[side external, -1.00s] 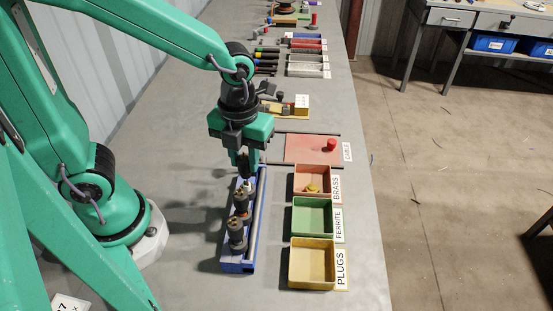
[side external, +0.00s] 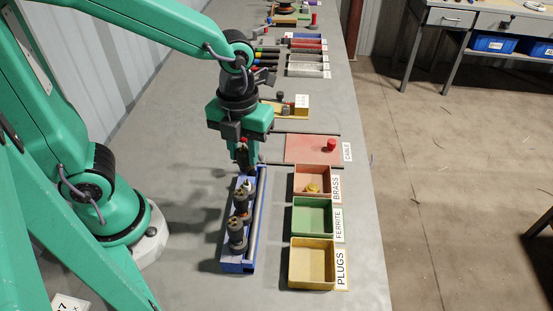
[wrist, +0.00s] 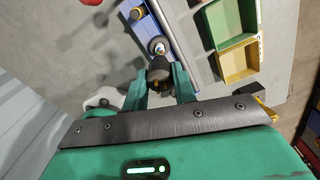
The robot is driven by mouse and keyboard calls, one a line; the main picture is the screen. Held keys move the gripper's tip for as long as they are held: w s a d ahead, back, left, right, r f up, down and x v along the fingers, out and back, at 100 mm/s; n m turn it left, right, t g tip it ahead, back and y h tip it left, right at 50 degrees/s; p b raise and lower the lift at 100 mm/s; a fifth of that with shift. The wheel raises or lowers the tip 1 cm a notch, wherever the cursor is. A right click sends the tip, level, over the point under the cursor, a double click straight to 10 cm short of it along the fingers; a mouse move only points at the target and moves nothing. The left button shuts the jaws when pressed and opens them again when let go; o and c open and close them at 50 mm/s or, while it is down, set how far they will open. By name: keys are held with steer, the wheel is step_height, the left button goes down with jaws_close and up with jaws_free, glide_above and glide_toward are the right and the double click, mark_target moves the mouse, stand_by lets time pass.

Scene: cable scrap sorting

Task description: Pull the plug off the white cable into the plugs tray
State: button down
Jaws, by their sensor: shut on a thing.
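My gripper (side external: 243,162) is above the far end of the blue rack (side external: 238,267). It is shut on a dark plug, which shows between the fingers in the wrist view (wrist: 158,70). The white cable (side external: 246,185) stands in the rack just below the gripper with its pale end showing. In the wrist view the cable's end (wrist: 157,45) is just beyond the plug; I cannot tell the exact gap. The yellow plugs tray (side external: 291,268) is at the near right of the rack and looks empty.
Two other dark-topped cable pieces (side external: 237,232) stand in the rack. The green ferrite tray (side external: 294,218) is empty. The brass tray (side external: 296,182) holds a yellow piece (side external: 312,187). A red piece (side external: 331,145) stands on the cable mat (side external: 305,150).

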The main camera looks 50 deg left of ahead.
steer(key=d+f, duration=0.3)
steer(key=d, duration=0.3)
steer(key=w+d+f, duration=0.1)
steer(key=d+f, duration=0.2)
steer(key=d, duration=0.3)
steer(key=w+d+f, duration=0.1)
steer(key=d+f, duration=0.1)
steer(key=d, duration=0.4)
steer(key=shift+d+f, duration=0.35)
steer(key=shift+f, duration=0.05)
steer(key=shift+f, duration=0.2)
steer(key=shift+f, duration=1.75)
steer(key=shift+s+f, duration=0.1)
steer(key=shift+f, duration=0.5)
steer(key=c, duration=1.1)
jaws_free()
steer(key=shift+o, duration=0.2)
steer(key=shift+r, duration=0.15)
